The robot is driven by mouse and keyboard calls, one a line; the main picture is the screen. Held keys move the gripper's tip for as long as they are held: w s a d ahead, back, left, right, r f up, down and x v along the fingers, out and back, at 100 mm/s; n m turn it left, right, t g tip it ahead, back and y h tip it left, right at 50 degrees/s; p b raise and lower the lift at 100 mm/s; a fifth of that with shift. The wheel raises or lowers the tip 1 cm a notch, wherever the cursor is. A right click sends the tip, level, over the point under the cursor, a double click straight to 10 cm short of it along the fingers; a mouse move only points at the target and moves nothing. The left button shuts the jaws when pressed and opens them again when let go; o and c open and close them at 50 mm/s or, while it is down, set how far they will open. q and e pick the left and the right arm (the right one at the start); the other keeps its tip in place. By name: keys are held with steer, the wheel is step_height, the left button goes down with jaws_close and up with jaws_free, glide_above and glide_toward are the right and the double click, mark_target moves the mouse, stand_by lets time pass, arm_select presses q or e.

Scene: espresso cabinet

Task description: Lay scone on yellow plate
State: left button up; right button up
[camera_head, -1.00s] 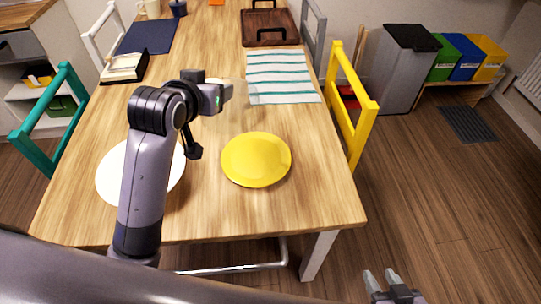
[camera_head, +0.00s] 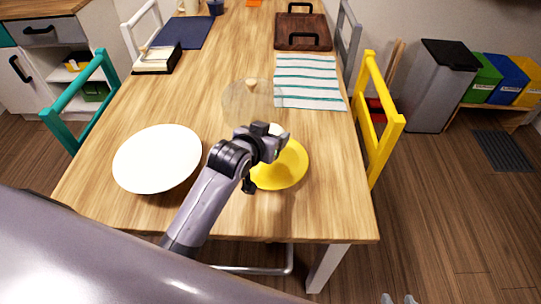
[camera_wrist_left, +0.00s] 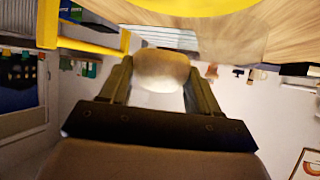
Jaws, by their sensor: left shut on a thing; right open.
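The yellow plate (camera_head: 292,168) lies on the table near its front edge, partly hidden by my left arm. It also shows at the top of the left wrist view (camera_wrist_left: 185,6). My left gripper (camera_head: 275,140) is over the plate's upper left part. In the left wrist view my left gripper (camera_wrist_left: 160,84) is shut on the pale, rounded scone (camera_wrist_left: 161,68), one finger on each side. In the head view the scone is mostly hidden by the gripper. My right gripper (camera_head: 398,299) is open and empty at the bottom edge, away from the table.
A large white plate (camera_head: 157,158) lies to the left. A clear dome with a knob (camera_head: 250,98) stands behind my left gripper. A striped cloth (camera_head: 308,82) lies behind the plate. A yellow chair (camera_head: 378,120) stands at the table's right side.

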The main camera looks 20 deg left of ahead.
arm_select(q)
steer(key=shift+f+b, duration=0.35)
steer(key=shift+f, duration=3.25)
steer(key=shift+f, duration=0.1)
steer(key=o, duration=1)
steer(key=shift+o, duration=0.2)
steer(key=p+v, duration=0.1)
steer(key=v, duration=1.1)
steer(key=shift+s, duration=0.1)
